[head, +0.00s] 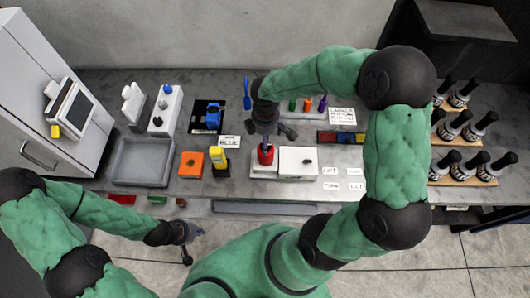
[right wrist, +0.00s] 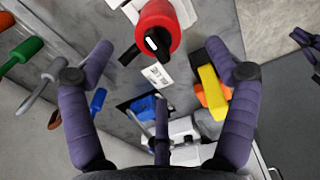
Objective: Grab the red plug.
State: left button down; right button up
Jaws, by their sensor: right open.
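The red plug (head: 265,154) stands on a pale block left of a white box in the head view. In the right wrist view the red plug (right wrist: 157,27) shows large at the top, with a dark end. My right gripper (right wrist: 158,52) is open, its purple fingers wide apart on either side of the view, with nothing between them; the plug lies beyond the tips. In the head view my right gripper (head: 265,132) hangs just above and behind the plug, partly hidden by its own wrist. My left gripper (head: 188,242) is low at the front, empty, fingers apart.
A yellow plug (head: 218,157) and an orange block (head: 191,165) stand left of the red plug. A white box (head: 298,161) is close on its right. A grey tray (head: 143,162) lies further left. Several coloured pegs stand behind, and black-handled tools (head: 486,122) at right.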

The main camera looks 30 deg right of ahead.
jog(key=shift+w+f, duration=0.25)
jog(key=shift+f, duration=0.55)
jog(key=shift+s+d+f, duration=0.15)
jog(key=shift+f, duration=2.45)
grip_shut()
jog(key=shift+r, duration=0.1)
